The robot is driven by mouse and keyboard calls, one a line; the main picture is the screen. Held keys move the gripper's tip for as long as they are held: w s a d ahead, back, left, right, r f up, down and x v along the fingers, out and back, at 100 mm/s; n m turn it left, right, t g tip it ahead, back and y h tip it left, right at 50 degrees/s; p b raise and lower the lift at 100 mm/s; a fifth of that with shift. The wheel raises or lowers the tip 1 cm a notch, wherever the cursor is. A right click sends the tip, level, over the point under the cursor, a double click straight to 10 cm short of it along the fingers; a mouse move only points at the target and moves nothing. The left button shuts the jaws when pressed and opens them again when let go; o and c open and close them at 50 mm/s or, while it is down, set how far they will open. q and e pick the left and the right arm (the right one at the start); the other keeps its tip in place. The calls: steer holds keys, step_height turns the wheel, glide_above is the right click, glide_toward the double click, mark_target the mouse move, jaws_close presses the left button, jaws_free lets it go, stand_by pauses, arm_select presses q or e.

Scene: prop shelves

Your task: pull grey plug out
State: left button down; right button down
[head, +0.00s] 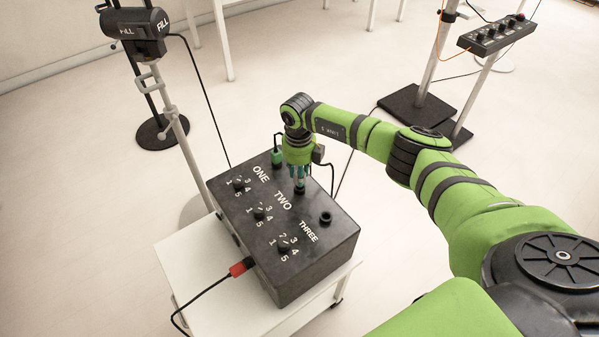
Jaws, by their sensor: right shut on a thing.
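A black box (282,228) has sockets labelled ONE, TWO and THREE on its top. My right gripper (299,182) points down at socket TWO, its fingertips close above the socket. It is shut on what I take to be the grey plug, which the fingers and hand mostly hide. I cannot tell how deep the plug sits in the socket. A green plug (277,158) stands upright in socket ONE, just left of my gripper. Socket THREE (325,218) is empty. My left gripper is out of view.
Numbered dials (260,213) line the top. The box stands on a white cart (200,290). A stand with a black FILL lamp (135,24) is at left, a control panel (495,35) at right.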

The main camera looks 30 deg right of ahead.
steer(key=shift+r, duration=0.15)
steer(key=shift+r+p, duration=1.05)
steer(key=shift+r, duration=0.1)
steer(key=shift+r, duration=0.1)
steer(key=shift+r+p, duration=1.55)
steer(key=shift+r, duration=0.4)
